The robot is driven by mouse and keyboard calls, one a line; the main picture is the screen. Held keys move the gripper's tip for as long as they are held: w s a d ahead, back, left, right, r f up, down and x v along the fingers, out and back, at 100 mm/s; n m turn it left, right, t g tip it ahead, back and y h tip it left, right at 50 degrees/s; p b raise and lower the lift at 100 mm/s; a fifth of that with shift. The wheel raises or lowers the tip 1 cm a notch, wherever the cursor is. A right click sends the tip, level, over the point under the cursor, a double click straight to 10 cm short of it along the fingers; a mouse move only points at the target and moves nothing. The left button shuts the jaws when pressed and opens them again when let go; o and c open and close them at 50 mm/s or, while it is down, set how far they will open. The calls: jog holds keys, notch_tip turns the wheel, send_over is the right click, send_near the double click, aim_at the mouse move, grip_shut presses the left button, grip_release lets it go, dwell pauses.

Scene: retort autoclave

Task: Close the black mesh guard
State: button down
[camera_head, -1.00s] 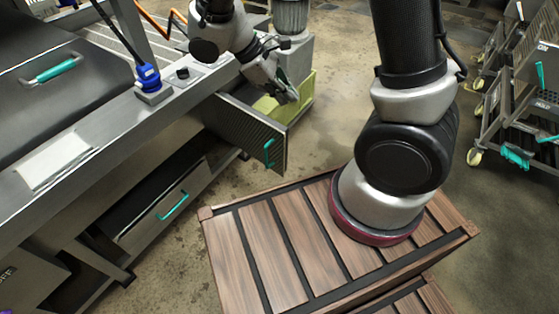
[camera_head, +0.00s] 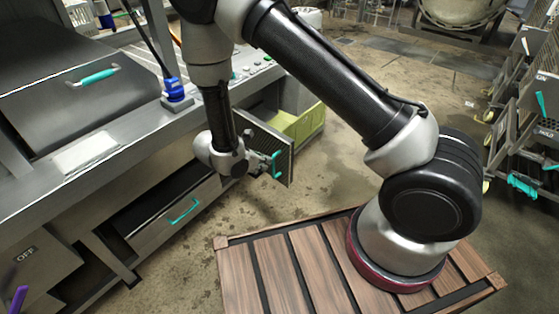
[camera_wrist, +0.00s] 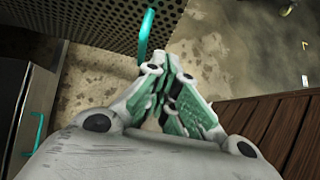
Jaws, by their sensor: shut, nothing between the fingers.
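The black mesh guard (camera_head: 284,148) stands swung out from the bench front, with a teal handle (camera_head: 277,165) on its outer face. In the wrist view the mesh guard (camera_wrist: 85,22) fills the upper left and its handle (camera_wrist: 146,35) hangs just ahead of my fingers. My gripper (camera_head: 264,159) is on the near side of the guard, close beside the handle. In the wrist view my gripper (camera_wrist: 177,68) has its green-padded fingers together with nothing between them. I cannot tell whether a finger touches the handle. My wrist hides the guard's left part in the head view.
A yellow-green bin (camera_head: 300,125) sits behind the guard. The steel bench (camera_head: 120,150) runs along the left, with a teal-handled drawer (camera_head: 170,213) below. My wooden-slatted base stands in front. Floor (camera_head: 340,160) right of the guard is clear; wheeled racks (camera_head: 535,130) stand far right.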

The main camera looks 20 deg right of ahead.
aim_at(286, 162)
jog(key=x, duration=0.5)
jog(key=shift+w+d+f, duration=0.1)
jog(key=shift+d, duration=0.2)
jog(key=shift+w+d, duration=0.4)
jog(key=shift+d, duration=0.35)
jog(key=shift+w+d, duration=0.45)
jog(key=shift+d, duration=0.25)
